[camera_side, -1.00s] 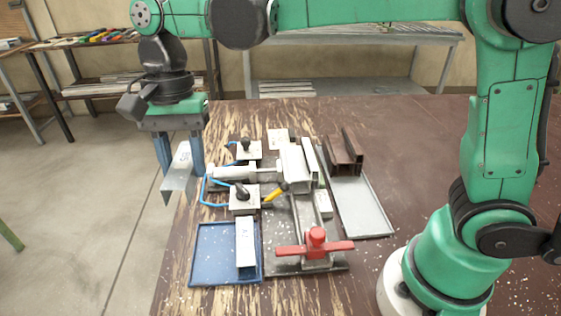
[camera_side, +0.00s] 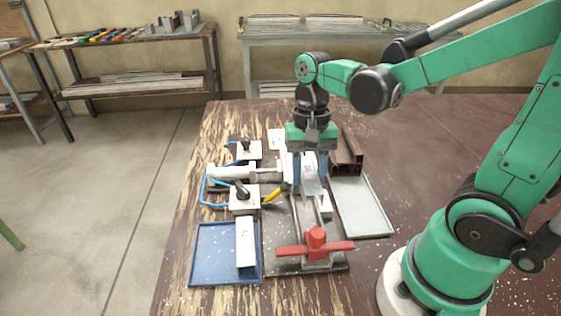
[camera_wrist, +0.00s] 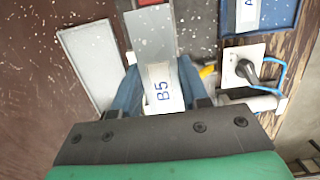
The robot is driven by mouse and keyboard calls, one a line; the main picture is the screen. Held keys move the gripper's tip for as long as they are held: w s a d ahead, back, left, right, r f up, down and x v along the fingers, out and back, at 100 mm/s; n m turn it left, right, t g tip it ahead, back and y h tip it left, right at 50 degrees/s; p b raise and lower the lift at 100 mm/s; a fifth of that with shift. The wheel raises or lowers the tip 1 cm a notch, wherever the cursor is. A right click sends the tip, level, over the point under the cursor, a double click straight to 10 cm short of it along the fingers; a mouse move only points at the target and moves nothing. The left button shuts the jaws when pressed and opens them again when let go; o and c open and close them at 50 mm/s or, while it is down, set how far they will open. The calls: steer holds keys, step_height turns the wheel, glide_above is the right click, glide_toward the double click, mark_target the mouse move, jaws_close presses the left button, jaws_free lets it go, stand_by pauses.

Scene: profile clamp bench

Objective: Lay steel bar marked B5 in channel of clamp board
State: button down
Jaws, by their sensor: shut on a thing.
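The steel bar marked B5 (camera_wrist: 150,38) is a grey angled profile with a white label in the wrist view. My gripper (camera_wrist: 160,92) is shut on it, one blue finger on each side. In the side view my gripper (camera_side: 310,170) holds the bar (camera_side: 312,186) over the rear middle of the clamp board (camera_side: 280,238), lengthwise towards the red-handled clamp (camera_side: 316,243). The channel is mostly hidden behind bar and fingers. I cannot tell whether the bar touches the board.
A blue tray (camera_side: 210,250) with a white-labelled bar (camera_side: 245,242) lies at front left. A grey tray (camera_side: 365,208) lies right, with brown profiles (camera_side: 347,155) behind it.

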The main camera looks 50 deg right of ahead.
mark_target(307, 217)
steer(key=shift+f, duration=3.5)
steer(key=shift+c, duration=1.8)
jaws_free()
steer(key=shift+w+d+r, duration=0.15)
steer(key=shift+r, duration=1.3)
steer(key=shift+w+d+r, duration=0.1)
steer(key=shift+r, duration=1.3)
step_height(307, 217, up, 6)
steer(key=w+a+n+t+h, duration=0.1)
steer(key=a+n+t, duration=0.1)
steer(key=n+t, duration=0.6)
steer(key=shift+w+a+f+n, duration=0.2)
steer(key=shift+w+n, duration=0.15)
steer(key=shift+n, duration=0.15)
